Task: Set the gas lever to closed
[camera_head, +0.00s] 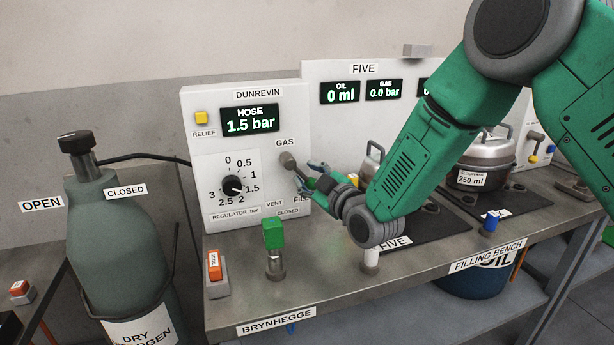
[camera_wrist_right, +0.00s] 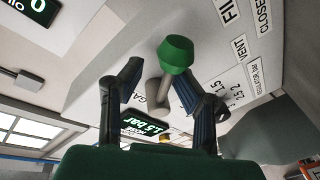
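The gas lever (camera_head: 288,160) is on the white Dunrevin panel (camera_head: 190,135), under the word GAS. Its grey stem slants down and right toward the partly hidden FILL label, right of VENT and CLOSED. Its green knob (camera_wrist_right: 175,55) shows clearly in the right wrist view, with the grey stem behind it. My right gripper (camera_head: 312,178) is at the lever's end; in the wrist view its two fingers (camera_wrist_right: 160,72) are spread, one on each side of the lever. I see no clear contact. My left gripper is not in view.
A green-handled valve (camera_head: 274,235) and an orange switch (camera_head: 214,265) stand on the bench (camera_head: 320,275) below the panel. A regulator dial (camera_head: 232,185) is left of the lever. A gas cylinder (camera_head: 120,240) stands at left; a pot (camera_head: 485,160) is at right.

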